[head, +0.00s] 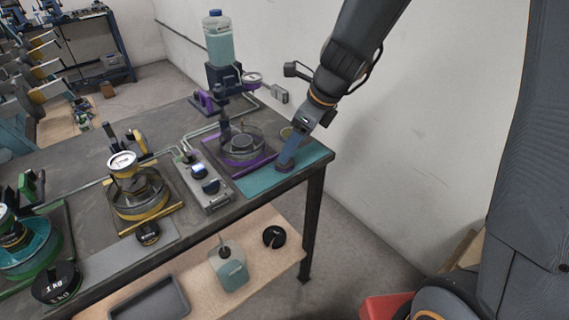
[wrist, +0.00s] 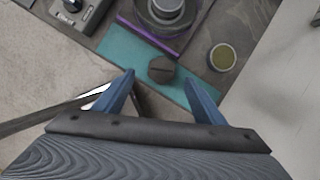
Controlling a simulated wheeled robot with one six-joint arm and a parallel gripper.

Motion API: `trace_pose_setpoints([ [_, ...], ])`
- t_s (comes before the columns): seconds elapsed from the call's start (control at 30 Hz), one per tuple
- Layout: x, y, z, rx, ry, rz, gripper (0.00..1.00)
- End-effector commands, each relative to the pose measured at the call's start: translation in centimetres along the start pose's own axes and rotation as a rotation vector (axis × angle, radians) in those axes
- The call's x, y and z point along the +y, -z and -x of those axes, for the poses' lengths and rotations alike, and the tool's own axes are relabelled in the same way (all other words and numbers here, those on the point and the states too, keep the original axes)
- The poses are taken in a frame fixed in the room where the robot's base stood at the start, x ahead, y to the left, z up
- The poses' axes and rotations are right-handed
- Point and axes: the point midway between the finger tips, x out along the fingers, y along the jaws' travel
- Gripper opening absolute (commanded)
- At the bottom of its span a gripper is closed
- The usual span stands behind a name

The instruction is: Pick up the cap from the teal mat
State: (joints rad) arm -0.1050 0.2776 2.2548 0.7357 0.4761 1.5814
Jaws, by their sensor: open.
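The cap (wrist: 162,69) is a small dark brown round piece with a ridge across its top. It sits on the teal mat (wrist: 121,47) near the mat's edge. In the head view the cap (head: 284,167) shows at the lower end of my gripper (head: 288,157), on the teal mat (head: 257,184) at the table's right corner. In the wrist view my gripper (wrist: 159,78) is open, with the cap in line with the gap between its two blue fingertips. I cannot tell how far above the cap the fingertips are.
A purple-framed station with a round dish (head: 242,146) stands just left of the mat. A small round tin (wrist: 222,57) with olive contents lies to the right of the mat in the wrist view. A grey control box (head: 207,186) is farther left. The wall is behind.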

Motion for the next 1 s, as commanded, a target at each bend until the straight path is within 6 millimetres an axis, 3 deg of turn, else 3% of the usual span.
trace_pose_setpoints([
  [0.5, -0.4, 0.1, -5.7, 0.002, -0.001, 0.003, 0.64],
  [0.77, -0.4, 0.1, -6.0, 0.001, 0.002, 0.004, 0.64],
  [0.87, -0.4, 0.1, -6.0, 0.001, 0.002, 0.004, 0.52],
  [1.0, -0.4, 0.1, -6.0, 0.001, 0.002, 0.004, 0.29],
])
